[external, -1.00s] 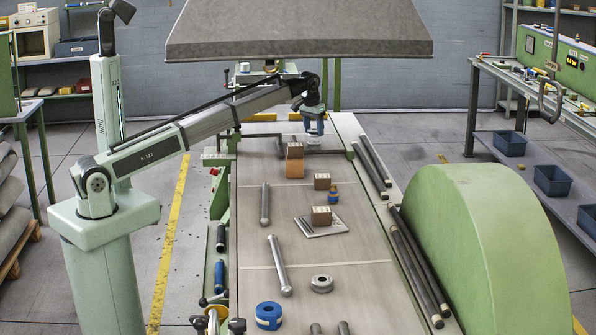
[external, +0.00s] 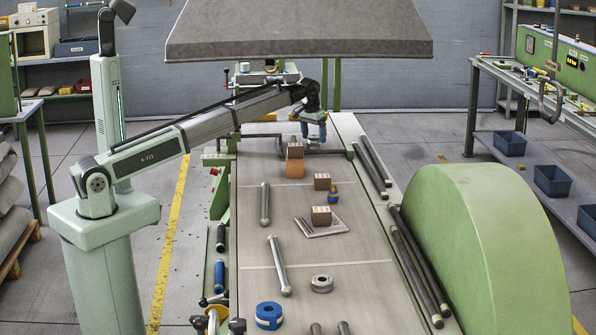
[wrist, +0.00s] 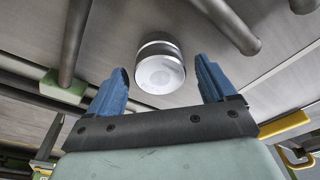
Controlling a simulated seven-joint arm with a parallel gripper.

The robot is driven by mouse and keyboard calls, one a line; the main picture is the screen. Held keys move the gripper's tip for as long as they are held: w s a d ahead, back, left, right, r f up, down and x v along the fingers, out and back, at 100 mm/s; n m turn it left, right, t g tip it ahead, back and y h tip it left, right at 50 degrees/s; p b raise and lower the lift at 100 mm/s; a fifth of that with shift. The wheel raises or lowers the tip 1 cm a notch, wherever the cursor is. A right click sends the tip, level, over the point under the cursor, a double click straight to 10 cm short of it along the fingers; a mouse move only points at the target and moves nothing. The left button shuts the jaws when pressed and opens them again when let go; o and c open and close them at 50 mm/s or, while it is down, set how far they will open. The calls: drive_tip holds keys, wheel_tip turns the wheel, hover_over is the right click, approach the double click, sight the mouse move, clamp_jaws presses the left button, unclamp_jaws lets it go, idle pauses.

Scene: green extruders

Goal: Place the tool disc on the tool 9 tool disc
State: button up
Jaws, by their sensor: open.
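My gripper (external: 314,142) is low over the far end of the long table, its blue fingers pointing down. In the wrist view my gripper (wrist: 163,82) is open, with a short silver cylinder (wrist: 160,70) with a pale round face between and just beyond the fingertips, not visibly gripped. A silver ring-shaped disc (external: 321,283) lies flat near the front of the table. A larger blue disc (external: 268,315) with a hole lies to its front left. I cannot read any tool number, and cannot tell which disc is tool 9.
Brown boxes (external: 321,181) and (external: 321,215), a small blue-and-orange piece (external: 333,194) and metal rods (external: 279,265) are on the table (external: 345,255). A green rounded housing (external: 480,250) stands at right; a grey hood (external: 300,30) hangs above.

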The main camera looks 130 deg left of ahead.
sight(311, 137)
drive_tip(key=shift+r, duration=0.15)
wheel_tip(311, 137, up, 12)
drive_tip(key=d, duration=0.1)
drive_tip(key=shift+d, duration=0.4)
